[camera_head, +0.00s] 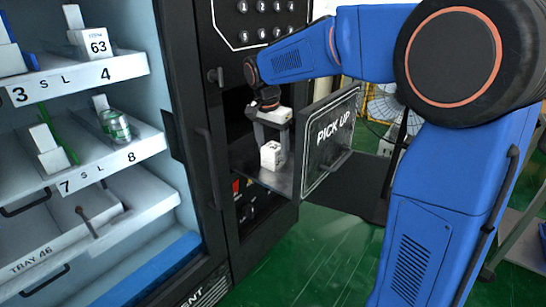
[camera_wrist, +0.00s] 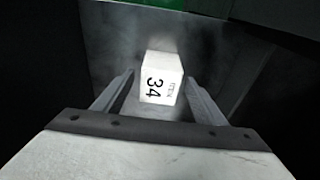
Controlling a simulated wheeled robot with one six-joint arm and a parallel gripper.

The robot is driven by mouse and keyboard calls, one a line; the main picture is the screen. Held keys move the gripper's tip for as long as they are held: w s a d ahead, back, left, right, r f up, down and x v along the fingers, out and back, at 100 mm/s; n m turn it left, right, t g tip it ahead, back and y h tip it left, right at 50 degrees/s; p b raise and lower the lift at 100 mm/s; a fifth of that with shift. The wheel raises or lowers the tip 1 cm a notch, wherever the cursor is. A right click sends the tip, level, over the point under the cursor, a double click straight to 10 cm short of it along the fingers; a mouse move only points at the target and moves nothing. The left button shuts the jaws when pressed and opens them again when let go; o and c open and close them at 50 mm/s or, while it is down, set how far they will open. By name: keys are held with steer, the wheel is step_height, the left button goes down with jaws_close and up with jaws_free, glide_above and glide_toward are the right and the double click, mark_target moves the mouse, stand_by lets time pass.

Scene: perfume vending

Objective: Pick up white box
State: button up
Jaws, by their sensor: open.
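A small white box (camera_head: 271,155) sits on the floor of the open pick-up compartment of the vending machine. In the wrist view the white box (camera_wrist: 161,78) shows the number 34 and lies ahead, between the lines of the two fingers. My gripper (camera_head: 268,140) reaches down into the compartment from above, close over the box. In the wrist view my gripper (camera_wrist: 160,92) is open, with one finger on each side of the box and gaps showing between. The fingertips are partly hidden in the head view.
The pick-up door (camera_head: 328,135) stands open to the right of the box. The machine's dark frame (camera_head: 190,130) is on the left, and a keypad (camera_head: 262,20) is above. Shelves with a can (camera_head: 115,125) and other white boxes (camera_head: 92,42) are at the left.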

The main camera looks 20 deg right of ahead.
steer(key=shift+f, duration=0.2)
steer(key=c, duration=1.1)
steer(key=shift+c, duration=0.2)
